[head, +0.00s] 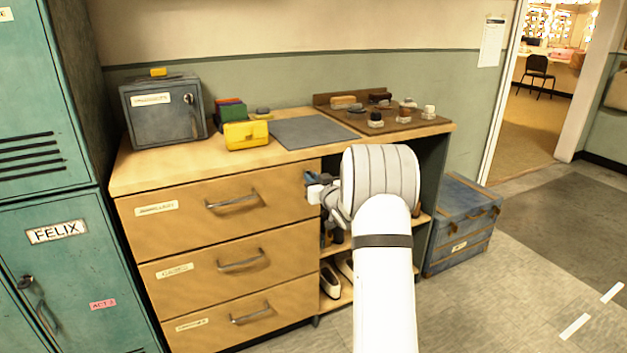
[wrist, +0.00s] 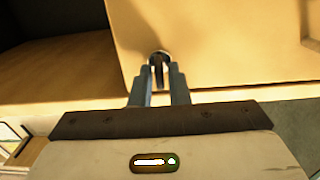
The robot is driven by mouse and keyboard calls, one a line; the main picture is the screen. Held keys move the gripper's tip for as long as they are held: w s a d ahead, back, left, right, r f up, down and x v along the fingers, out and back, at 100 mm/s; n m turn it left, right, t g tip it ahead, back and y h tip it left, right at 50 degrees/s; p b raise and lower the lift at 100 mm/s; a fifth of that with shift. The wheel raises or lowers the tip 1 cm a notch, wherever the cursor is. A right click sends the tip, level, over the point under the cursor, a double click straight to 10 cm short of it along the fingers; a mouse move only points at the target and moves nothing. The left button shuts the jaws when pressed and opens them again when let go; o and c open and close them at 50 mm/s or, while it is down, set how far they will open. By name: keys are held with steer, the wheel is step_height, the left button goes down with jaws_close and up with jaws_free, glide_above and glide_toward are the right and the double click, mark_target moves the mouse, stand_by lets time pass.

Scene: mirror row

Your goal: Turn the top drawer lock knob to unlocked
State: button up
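The top drawer (head: 232,209) of the wooden cabinet is closed, with a bar handle and a pale label on its tan front. Its dark lock knob (wrist: 158,57) shows in the wrist view, with a narrow grip bar. In the head view my gripper hides the knob. My gripper (wrist: 160,72) is at the drawer's upper right corner, also seen in the head view (head: 312,184). Its blue-grey fingers stand a little apart, one on each side of the knob's bar. I cannot tell whether they touch it. The lock's markings are not readable.
On the cabinet top (head: 160,170) are a grey metal box (head: 160,115), a yellow box (head: 246,135), a grey mat (head: 310,132) and a brown tray (head: 440,121) with brushes and jars. Open shelves sit right of the drawers. A blue trunk (head: 458,225) and teal lockers (head: 50,160) flank the cabinet.

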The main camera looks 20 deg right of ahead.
jaws_close()
steer(key=shift+d+f+m+p, duration=0.1)
steer(key=shift+m+p, duration=2.25)
steer(key=shift+m, duration=2.15)
steer(key=shift+d+f+m+p, duration=0.1)
steer(key=shift+m+p, duration=2.25)
steer(key=shift+m, duration=2.15)
steer(key=shift+o, duration=1.8)
jaws_free()
